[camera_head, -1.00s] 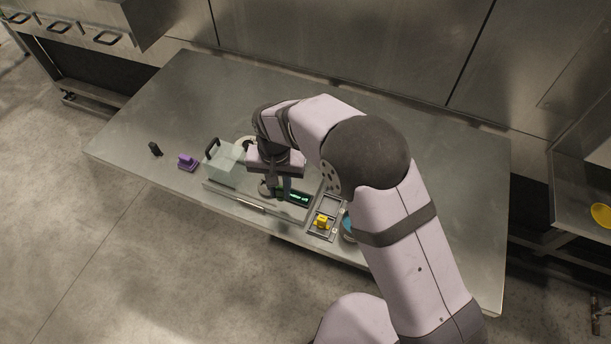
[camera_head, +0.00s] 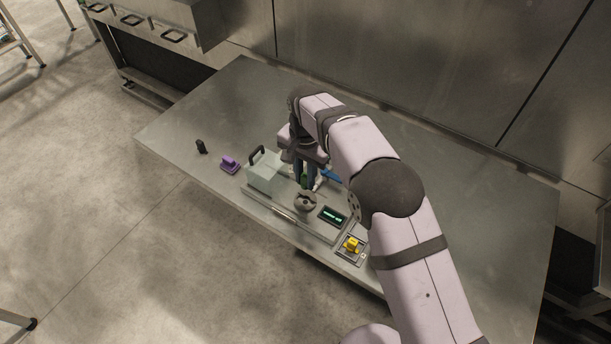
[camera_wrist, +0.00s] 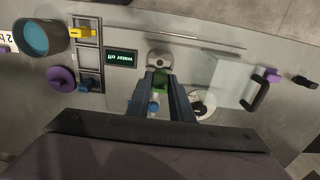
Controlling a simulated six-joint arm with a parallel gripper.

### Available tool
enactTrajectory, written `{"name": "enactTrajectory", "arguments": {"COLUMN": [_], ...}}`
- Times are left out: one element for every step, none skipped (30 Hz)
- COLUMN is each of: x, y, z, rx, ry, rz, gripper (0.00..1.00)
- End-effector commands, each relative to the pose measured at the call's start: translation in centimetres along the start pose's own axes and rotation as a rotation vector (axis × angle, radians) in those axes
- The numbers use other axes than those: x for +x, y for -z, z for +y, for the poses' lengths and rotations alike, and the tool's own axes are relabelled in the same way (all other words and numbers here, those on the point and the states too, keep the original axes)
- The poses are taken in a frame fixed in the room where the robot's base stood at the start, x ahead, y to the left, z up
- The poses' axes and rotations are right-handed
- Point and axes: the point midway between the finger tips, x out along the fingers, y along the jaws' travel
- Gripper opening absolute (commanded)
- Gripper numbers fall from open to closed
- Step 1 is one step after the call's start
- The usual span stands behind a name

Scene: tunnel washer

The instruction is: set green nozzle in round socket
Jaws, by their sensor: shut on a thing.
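My gripper (camera_wrist: 167,88) points down above the flat machine panel and is shut on the green nozzle (camera_wrist: 160,82). Only a small green part shows between the fingertips; in the head view the gripper (camera_head: 305,180) mostly hides it. A round grey fitting (camera_wrist: 159,60), which looks like the round socket, sits on the panel just past the fingertips. It also shows in the head view (camera_head: 305,202), in front of the gripper. The nozzle appears apart from it. I cannot tell the exact height of the nozzle.
A dark display reading "water off" (camera_wrist: 121,59) lies beside the fitting. A clear box with a black handle (camera_head: 265,173), a purple block (camera_head: 230,164) and a teal-topped cup (camera_wrist: 33,38) stand nearby.

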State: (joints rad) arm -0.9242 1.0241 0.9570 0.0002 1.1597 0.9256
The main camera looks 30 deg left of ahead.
Motion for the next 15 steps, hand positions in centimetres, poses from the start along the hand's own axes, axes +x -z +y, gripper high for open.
{"name": "enactTrajectory", "arguments": {"x": [0.2, 0.3, 0.5, 0.6, 0.8, 1.0, 1.2, 1.4, 1.6, 1.9, 2.1, 2.4, 2.6, 2.9, 3.2], "y": [0.0, 0.0, 0.0, 0.0, 0.0, 0.0, 0.0, 0.0, 0.0, 0.0, 0.0, 0.0, -0.1, -0.1, -0.1], "z": [0.0, 0.0, 0.0, 0.0, 0.0, 0.0, 0.0, 0.0, 0.0, 0.1, 0.1, 0.1, 0.1, 0.1, 0.1], "rx": [0.0, 0.0, -0.001, -0.001, -0.001, -0.001, -0.001, -0.001, -0.001, -0.001, -0.001, -0.001, -0.001, -0.001, -0.001], "ry": [0.0, 0.0, 0.0, 0.0, -0.001, -0.001, -0.001, -0.001, -0.001, -0.001, -0.001, -0.001, -0.001, -0.001, -0.001], "rz": [0.0, 0.0, 0.0, 0.0, 0.0, -0.001, -0.001, -0.001, -0.001, -0.001, -0.001, -0.001, -0.001, -0.001, -0.001], "gripper": [0.0, 0.0, 0.0, 0.0, 0.0, 0.0, 0.0, 0.0, 0.0, 0.0, 0.0, 0.0, 0.0, 0.0, 0.0]}}
